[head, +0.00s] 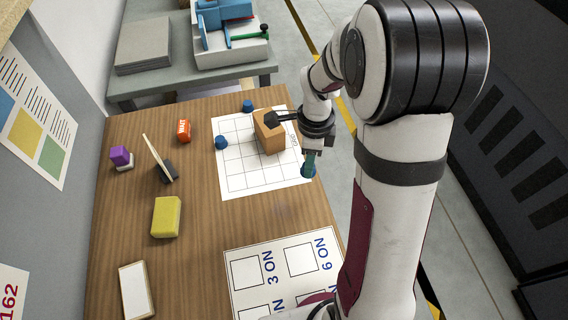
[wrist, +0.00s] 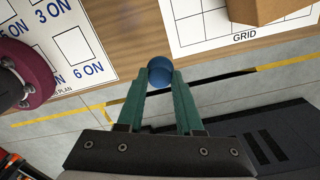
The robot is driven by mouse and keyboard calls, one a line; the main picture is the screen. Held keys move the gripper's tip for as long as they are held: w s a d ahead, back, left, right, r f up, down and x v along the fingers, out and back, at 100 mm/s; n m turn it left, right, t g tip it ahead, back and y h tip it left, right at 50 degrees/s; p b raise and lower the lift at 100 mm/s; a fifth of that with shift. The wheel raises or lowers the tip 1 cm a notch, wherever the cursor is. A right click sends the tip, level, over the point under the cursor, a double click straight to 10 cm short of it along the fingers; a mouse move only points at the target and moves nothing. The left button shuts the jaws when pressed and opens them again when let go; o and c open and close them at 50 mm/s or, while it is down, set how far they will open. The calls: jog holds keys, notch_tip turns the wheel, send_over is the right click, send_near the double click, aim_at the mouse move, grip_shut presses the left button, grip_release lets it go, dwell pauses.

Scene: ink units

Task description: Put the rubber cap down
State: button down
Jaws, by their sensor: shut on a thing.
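My gripper (wrist: 159,82) has green fingers and is shut on a round blue rubber cap (wrist: 160,70). In the head view the held cap (head: 308,171) shows below the green fingers, near the table's right edge by the grid sheet's lower right corner. I cannot tell its height above the table. Two more blue caps stand in the head view: one (head: 221,142) at the grid sheet's left edge and one (head: 247,105) at its far edge. The white grid sheet (head: 237,182) lies flat on the table.
A tan box (head: 268,131) stands on the grid sheet. A sheet with "3 ON" and "6 ON" boxes (head: 276,254) lies nearer. An orange "WAIT" block (head: 183,130), a yellow block (head: 166,216) and a purple block (head: 120,155) are at left. The wooden table (head: 205,270) has bare room mid-left.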

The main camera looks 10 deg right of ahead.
jog(key=w+d+r+n, duration=0.3)
jog(key=w+d+r, duration=0.1)
jog(key=w+r, duration=0.55)
jog(key=w+a+f, duration=0.1)
jog(key=a+f, duration=0.1)
jog(key=a, duration=0.1)
jog(key=w+a+f, duration=0.1)
jog(key=w+a, duration=0.1)
jog(key=a, duration=0.1)
jog(key=w+a+f, duration=0.2)
jog(key=a, duration=0.1)
jog(key=shift+w+f, duration=0.1)
jog(key=shift+f, duration=0.2)
jog(key=shift+w+a+f, duration=0.1)
jog(key=shift+a+f, duration=0.05)
jog(key=shift+f, duration=0.95)
jog(key=shift+a+f, duration=0.15)
jog(key=shift+f, duration=0.9)
jog(key=shift+f, duration=0.1)
jog(key=c, duration=0.6)
grip_release()
jog(key=shift+o, duration=0.2)
